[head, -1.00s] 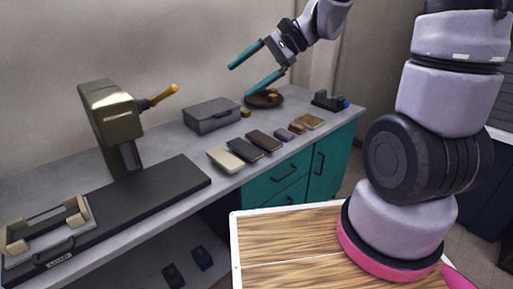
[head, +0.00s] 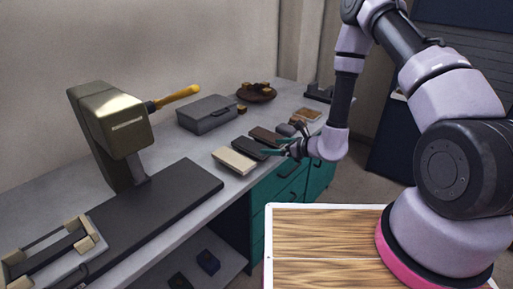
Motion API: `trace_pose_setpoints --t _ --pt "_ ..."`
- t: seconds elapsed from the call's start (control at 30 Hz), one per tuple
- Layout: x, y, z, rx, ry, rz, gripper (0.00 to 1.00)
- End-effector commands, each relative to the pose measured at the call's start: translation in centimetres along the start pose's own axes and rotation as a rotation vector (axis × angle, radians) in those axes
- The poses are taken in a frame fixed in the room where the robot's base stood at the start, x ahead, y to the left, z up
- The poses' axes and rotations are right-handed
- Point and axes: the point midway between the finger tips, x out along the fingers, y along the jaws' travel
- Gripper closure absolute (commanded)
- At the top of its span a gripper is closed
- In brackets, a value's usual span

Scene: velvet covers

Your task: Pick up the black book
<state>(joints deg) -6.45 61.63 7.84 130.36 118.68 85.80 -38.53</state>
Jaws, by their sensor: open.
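The black book (head: 247,147) lies flat on the grey counter in the head view, between a cream book (head: 234,161) and a dark brown book (head: 263,136). The fingers and wrist hide part of that end. I cannot tell whether the fingers touch the book or stand just above it.
Small items and a brown piece (head: 306,115) lie farther along the counter (head: 190,235). A grey case (head: 207,114) and a brown bowl (head: 257,93) stand behind. A press with a yellow handle (head: 178,97) stands at left. Teal drawers (head: 290,188) are below.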

Motion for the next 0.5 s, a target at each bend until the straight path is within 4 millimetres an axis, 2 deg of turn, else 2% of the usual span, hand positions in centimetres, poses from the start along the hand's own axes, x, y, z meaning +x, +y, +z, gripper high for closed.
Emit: trace_pose_setpoints --t 0.2,0.5 --pt "3.5 0.1 0.0 -0.001 -0.002 0.0 0.0" --pt "6.2 0.2 0.1 0.0 -0.002 0.002 0.0"
